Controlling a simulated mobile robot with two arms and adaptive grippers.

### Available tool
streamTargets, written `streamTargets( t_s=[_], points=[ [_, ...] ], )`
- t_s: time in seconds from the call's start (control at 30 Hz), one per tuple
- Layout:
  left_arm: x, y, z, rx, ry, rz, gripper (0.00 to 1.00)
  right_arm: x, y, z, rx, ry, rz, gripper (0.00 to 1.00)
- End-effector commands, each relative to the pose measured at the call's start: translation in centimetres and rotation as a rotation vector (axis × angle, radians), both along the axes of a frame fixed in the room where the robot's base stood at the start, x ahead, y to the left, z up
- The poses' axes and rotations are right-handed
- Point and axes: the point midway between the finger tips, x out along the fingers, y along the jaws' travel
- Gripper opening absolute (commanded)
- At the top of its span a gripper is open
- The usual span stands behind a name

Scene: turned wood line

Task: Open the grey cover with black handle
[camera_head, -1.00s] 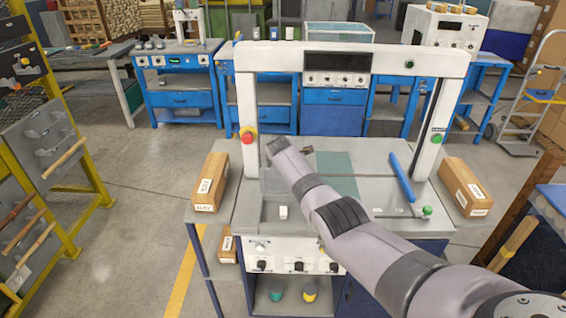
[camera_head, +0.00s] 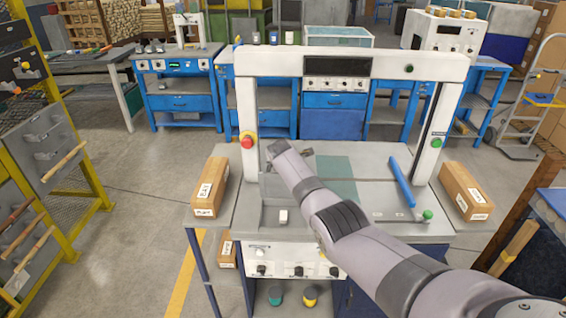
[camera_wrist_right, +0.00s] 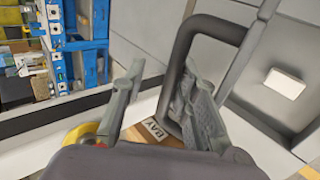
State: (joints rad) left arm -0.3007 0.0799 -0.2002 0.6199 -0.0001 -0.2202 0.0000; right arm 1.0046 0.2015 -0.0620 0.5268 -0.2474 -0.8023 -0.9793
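The grey cover (camera_head: 271,186) lies at the left of the machine's worktop in the head view, partly hidden by my right arm. Its black handle (camera_wrist_right: 187,42) is a bent bar that stands large in the right wrist view. My right gripper (camera_wrist_right: 160,100) is open, its two fingers spread. The lower part of the handle runs between the fingers, close to the right-hand finger; I cannot tell whether they touch. In the head view the fingers are mostly hidden behind my wrist. My left gripper is not in view.
A white gantry (camera_head: 350,60) frames the worktop, with a red button (camera_head: 247,141) on its left post. A blue bar (camera_head: 402,181) lies at the right. A small white block (camera_head: 283,216) sits in front.

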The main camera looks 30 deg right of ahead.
Motion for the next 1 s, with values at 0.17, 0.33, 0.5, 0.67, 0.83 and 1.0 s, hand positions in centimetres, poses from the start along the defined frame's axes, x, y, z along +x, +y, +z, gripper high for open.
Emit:
streamTargets(
  t_s=[0.17, 0.33, 0.5, 0.67, 0.83, 1.0],
  points=[
    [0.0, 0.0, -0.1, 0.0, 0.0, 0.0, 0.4, -0.3, 0.1, -0.8, 0.005, 0.013, -0.001, 0.31],
    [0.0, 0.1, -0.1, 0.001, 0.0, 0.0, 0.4, -0.3, 0.1, -0.6, 0.004, 0.01, -0.001, 0.31],
    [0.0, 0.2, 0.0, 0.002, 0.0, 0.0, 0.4, -0.4, 0.2, -0.3, 0.002, 0.009, -0.001, 0.31],
    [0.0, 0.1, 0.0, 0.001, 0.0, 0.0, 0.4, -0.8, 0.5, 0.4, 0.001, 0.005, -0.001, 0.31],
    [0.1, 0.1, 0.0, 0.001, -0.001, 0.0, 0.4, -1.8, 1.1, 1.6, 0.002, 0.003, 0.0, 0.31],
    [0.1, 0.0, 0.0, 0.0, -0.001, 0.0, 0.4, -3.1, 1.9, 3.1, 0.001, 0.004, 0.0, 0.31]
  ],
)
